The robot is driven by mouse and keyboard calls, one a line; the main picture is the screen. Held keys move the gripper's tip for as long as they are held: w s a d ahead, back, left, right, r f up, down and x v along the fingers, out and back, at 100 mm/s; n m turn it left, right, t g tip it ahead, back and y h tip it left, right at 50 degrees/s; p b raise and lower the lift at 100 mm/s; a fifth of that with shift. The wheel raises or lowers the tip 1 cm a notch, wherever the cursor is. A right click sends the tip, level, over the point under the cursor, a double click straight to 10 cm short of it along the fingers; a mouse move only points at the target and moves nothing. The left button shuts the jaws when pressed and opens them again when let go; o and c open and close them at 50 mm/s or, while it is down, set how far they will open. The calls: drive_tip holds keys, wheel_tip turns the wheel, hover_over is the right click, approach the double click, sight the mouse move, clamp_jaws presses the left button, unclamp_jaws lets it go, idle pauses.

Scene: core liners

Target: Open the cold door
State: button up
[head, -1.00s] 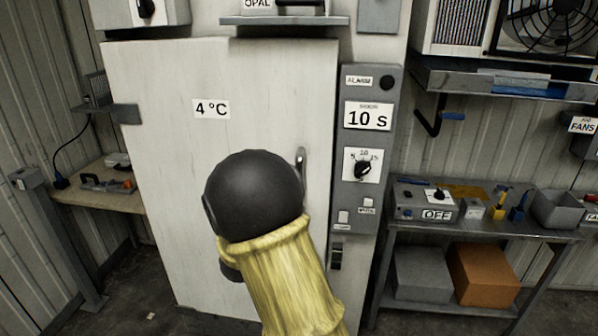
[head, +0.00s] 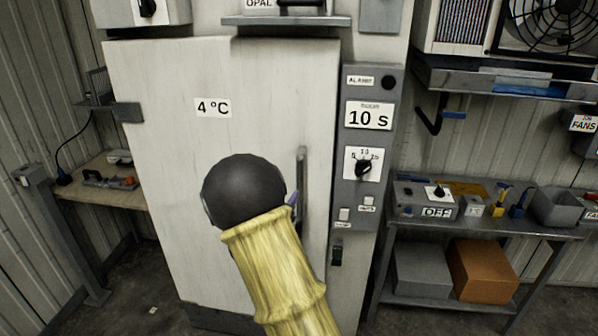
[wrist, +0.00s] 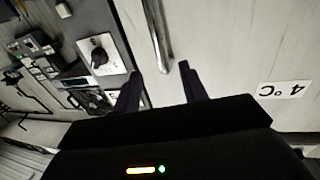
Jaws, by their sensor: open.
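The cold door (head: 250,80) is a tall pale panel with a "4 °C" label (head: 213,107); it looks shut. Its upright metal handle (head: 302,185) is near the right edge, with hinges on the left. In the wrist view the handle (wrist: 154,25) comes down from the top and ends between my fingertips. My gripper (wrist: 159,68) is open, one dark finger on each side of the handle's end; I cannot tell if either touches it. In the head view my dark wrist and yellow sleeve hide most of the gripper; a bit of finger shows beside the handle.
A grey control panel (head: 366,150) with a "10 s" label, a dial and switches stands just right of the door. Further right is a metal bench (head: 480,228) with boxes below. A small wooden bench (head: 100,190) is at the left. A shelf (head: 285,20) juts out above the door.

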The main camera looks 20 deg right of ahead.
sight(299, 175)
drive_tip(key=p+x, duration=0.3)
drive_tip(key=x, duration=0.9)
drive_tip(key=shift+w+d+p, duration=0.15)
drive_tip(key=shift+w+p, duration=0.05)
drive_tip(key=shift+p, duration=0.2)
clamp_jaws()
